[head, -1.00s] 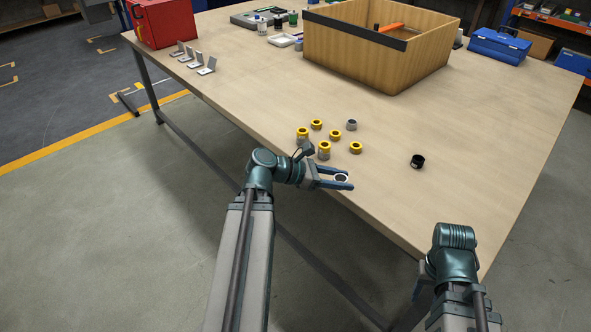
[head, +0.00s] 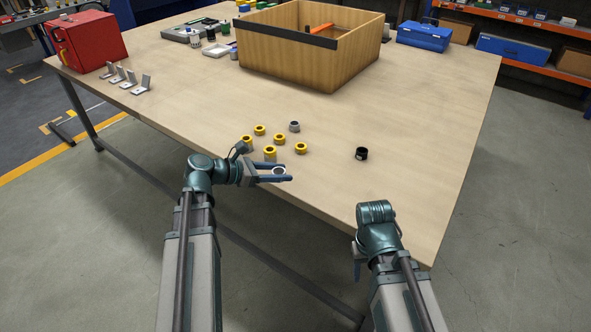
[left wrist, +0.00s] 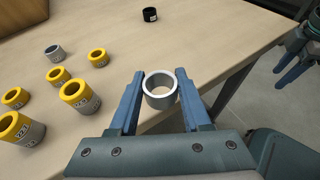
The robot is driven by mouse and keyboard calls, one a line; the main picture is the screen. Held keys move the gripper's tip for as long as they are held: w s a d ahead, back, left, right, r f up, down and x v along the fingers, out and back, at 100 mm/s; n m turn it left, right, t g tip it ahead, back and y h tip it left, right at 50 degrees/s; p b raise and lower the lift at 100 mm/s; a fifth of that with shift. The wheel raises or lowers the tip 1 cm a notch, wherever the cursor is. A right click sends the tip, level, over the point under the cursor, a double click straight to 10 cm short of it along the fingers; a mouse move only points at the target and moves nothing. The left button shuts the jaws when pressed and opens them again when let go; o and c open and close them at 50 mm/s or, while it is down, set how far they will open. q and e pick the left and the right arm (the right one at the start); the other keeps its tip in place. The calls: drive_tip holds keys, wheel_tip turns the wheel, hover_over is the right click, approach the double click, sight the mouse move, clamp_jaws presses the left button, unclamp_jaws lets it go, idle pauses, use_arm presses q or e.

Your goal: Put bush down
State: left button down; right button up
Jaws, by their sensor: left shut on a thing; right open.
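My left gripper (head: 289,173) is shut on a plain silver ring-shaped bush (head: 279,171), near the table's front edge. In the left wrist view the bush (left wrist: 161,101) sits between the two blue fingers (left wrist: 160,105), its open bore facing the camera. How far it is above the table top is hard to tell. My right gripper (head: 358,262) is partly hidden by its own arm, low beside the table's front edge, and holds nothing I can see.
Several yellow-topped bushes (head: 269,154) and a grey bush (head: 294,126) stand just beyond my left gripper. A black bush (head: 361,154) stands alone to the right. A wooden box (head: 290,62) is farther back. Bare table top (head: 420,110) lies around the black bush.

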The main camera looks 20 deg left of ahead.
use_arm(q)
hover_over(296, 174)
drive_tip(key=shift+w+f+b, duration=0.1)
drive_tip(key=shift+f+b, duration=0.2)
drive_tip(key=shift+f, duration=0.05)
wheel_tip(296, 174, down, 4)
drive_tip(key=b, duration=0.3)
drive_tip(key=shift+r, duration=0.2)
drive_tip(key=shift+b, duration=0.3)
drive_tip(key=shift+f, duration=0.15)
drive_tip(key=shift+c, duration=1.8)
unclamp_jaws()
drive_tip(key=shift+r, duration=0.35)
drive_tip(key=p+v, duration=0.4)
drive_tip(key=v, duration=0.8)
drive_tip(key=shift+f+p, duration=0.2)
drive_tip(key=shift+p, duration=0.15)
